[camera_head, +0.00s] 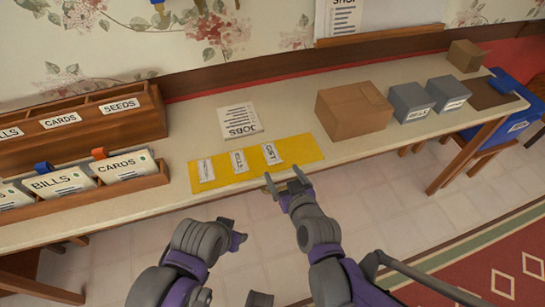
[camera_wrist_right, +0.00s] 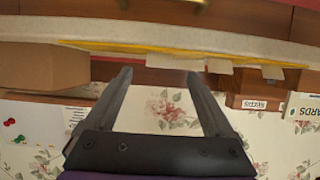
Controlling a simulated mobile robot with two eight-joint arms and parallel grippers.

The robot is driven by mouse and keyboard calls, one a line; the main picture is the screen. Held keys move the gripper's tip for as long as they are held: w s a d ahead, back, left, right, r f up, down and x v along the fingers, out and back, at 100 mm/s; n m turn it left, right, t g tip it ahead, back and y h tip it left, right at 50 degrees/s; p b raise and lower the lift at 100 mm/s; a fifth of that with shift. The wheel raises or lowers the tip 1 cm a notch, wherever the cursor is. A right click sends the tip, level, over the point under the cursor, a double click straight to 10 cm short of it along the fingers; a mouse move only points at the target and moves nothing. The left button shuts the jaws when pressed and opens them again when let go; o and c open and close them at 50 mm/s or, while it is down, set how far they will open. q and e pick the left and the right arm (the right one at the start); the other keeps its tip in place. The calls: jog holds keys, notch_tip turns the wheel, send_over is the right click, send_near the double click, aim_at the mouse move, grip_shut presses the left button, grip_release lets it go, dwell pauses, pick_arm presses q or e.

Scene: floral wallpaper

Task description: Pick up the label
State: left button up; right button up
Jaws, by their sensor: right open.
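Three small white labels lie in a row on a yellow mat (camera_head: 223,173) at the table's front: a left label (camera_head: 206,170), a middle label (camera_head: 239,161) and a right label (camera_head: 271,154). Their print is too small to read surely. My right gripper (camera_head: 284,176) is open and empty at the table's front edge, just in front of the right label. In the right wrist view, the scene is upside down. The open fingers (camera_wrist_right: 158,74) show there with the yellow mat edge (camera_wrist_right: 150,49) beyond. My left gripper (camera_head: 234,233) is low in front of the table; its jaws are unclear.
A JOBS pad (camera_head: 240,120) lies behind the mat. A cardboard box (camera_head: 354,109) and grey boxes (camera_head: 410,101) stand to the right. A wooden rack (camera_head: 82,128) and a card holder (camera_head: 150,181) with BILLS and CARDS stand left.

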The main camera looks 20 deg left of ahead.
aim_at(276, 163)
jog(key=shift+w+a+f, duration=0.25)
jog(key=shift+w, duration=0.25)
jog(key=x, duration=0.4)
jog(key=shift+w+a, duration=0.1)
jog(key=shift+c, duration=0.3)
